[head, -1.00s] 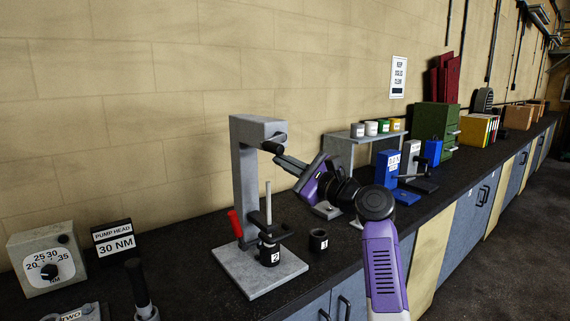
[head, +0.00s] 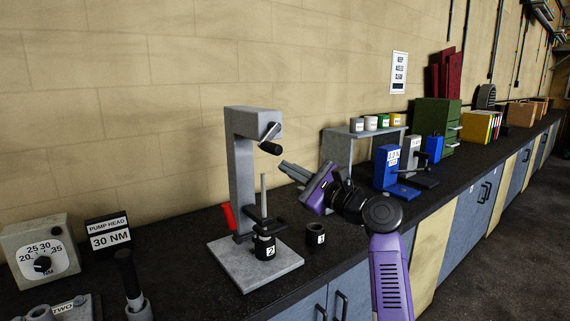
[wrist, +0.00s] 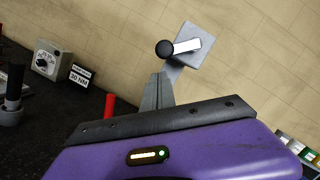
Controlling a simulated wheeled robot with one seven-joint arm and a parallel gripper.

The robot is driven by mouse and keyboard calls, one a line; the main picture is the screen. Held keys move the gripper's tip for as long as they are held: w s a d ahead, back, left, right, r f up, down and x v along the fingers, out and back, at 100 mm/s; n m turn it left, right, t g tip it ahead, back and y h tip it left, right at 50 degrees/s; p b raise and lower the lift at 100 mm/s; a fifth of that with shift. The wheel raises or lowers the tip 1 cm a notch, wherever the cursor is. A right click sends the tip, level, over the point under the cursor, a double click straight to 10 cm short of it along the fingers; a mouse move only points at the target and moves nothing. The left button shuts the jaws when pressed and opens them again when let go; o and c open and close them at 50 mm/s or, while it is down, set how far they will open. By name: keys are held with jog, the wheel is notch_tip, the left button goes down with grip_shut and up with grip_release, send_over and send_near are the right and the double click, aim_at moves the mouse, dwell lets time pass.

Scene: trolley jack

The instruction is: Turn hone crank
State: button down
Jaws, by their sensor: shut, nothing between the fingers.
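The hone stand (head: 240,170) is a grey upright on a flat base plate. Its crank (head: 270,138) sits at the front of the top head, with a short arm and a black knob (head: 270,148) hanging at the lower right. My gripper (head: 283,164) is shut and empty, just below and right of the knob and apart from it. In the wrist view the crank arm (wrist: 187,46) and black knob (wrist: 164,48) show beyond my closed fingers (wrist: 158,92). A black cylinder marked 2 (head: 265,247) stands on the base under a vertical rod (head: 263,195).
A black cylinder marked 1 (head: 316,234) stands on the bench right of the base. A red handle (head: 228,216) is at the stand's left. A dial box (head: 42,250) and a 30 NM sign (head: 109,235) are at left. A shelf with small pots (head: 345,133) and blue blocks stand behind my arm.

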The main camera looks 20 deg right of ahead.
jog(key=b+v, duration=0.1)
jog(key=v, duration=0.6)
jog(key=shift+s+a, duration=0.25)
jog(key=shift+s, duration=0.25)
